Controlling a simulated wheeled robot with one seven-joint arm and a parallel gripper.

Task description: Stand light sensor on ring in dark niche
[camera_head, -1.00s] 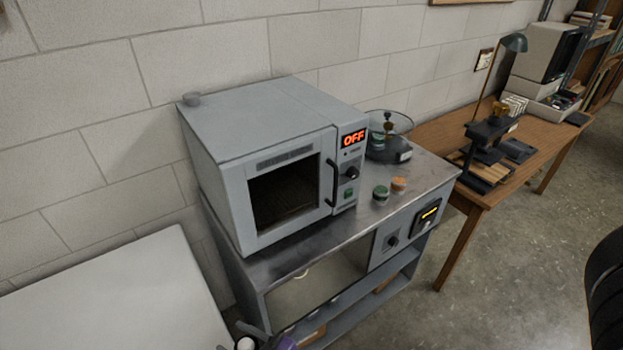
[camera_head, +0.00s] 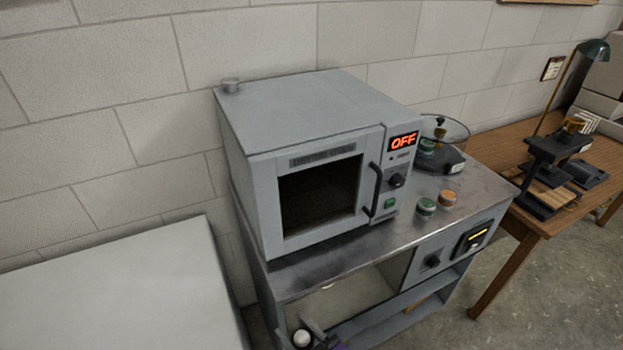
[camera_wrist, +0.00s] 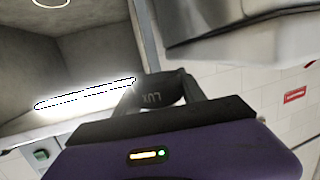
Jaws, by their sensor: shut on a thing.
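The light sensor (camera_wrist: 158,90) is a dark piece lettered LUX, upside down in the wrist view. My gripper (camera_wrist: 163,96) is shut on it. In the head view, the sensor's white round top (camera_head: 302,338) shows at the bottom edge, by the dark fingers and below the bench top. The niche (camera_head: 345,300) is the open bay under the steel bench top. A pale curved mark, perhaps the ring (camera_head: 328,287), shows partly there. A thin white ring (camera_wrist: 50,2) is cut off at the top of the wrist view. A bright light bar (camera_wrist: 85,93) shows left of the sensor.
A grey oven (camera_head: 300,120) reading OFF stands on the bench (camera_head: 340,250). A pale flat surface (camera_head: 120,290) lies left. A wooden desk (camera_head: 520,215) stands right.

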